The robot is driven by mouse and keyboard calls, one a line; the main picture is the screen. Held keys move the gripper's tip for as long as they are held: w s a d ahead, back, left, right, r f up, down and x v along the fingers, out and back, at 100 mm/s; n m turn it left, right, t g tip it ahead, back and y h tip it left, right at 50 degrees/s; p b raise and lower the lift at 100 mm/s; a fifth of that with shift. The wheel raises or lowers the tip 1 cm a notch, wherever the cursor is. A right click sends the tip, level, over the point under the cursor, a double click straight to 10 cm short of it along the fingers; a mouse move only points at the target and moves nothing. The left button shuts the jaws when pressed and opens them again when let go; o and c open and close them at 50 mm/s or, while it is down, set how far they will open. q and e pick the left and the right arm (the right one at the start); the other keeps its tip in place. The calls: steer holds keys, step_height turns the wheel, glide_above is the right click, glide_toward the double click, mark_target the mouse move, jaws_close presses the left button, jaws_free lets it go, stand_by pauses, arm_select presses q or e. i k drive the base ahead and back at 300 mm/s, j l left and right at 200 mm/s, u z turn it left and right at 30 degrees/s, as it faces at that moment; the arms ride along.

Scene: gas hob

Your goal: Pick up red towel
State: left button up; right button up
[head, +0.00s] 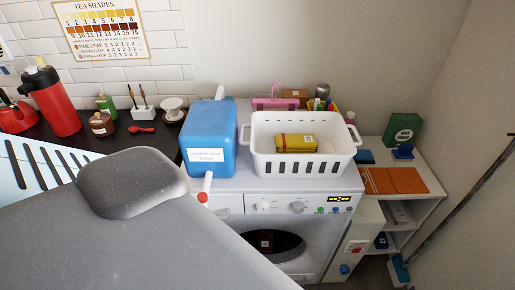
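No thing in the head view is clearly a red towel. A small dark red item (267,241) with a pale tag shows inside the dark round opening of the washing machine (228,222); I cannot tell whether it is cloth. A flat orange-brown piece (407,180) lies on the white shelf unit at the right, and its material is unclear. Neither of my grippers shows. A large grey part, probably mine, covers the lower left and hides part of the machine and counter.
On the machine stand a blue detergent container (209,138) and a white basket (303,166) holding a yellow-and-red packet (296,143). The dark counter at left holds a red flask (52,100), jars and a cup. The white shelf unit (432,197) stands right, near the wall.

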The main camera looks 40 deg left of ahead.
mark_target(265, 236)
steer(key=i+l+u, duration=0.25)
steer(key=i+u, duration=0.2)
steer(key=i+l+u, duration=0.35)
steer(key=i+u, duration=0.15)
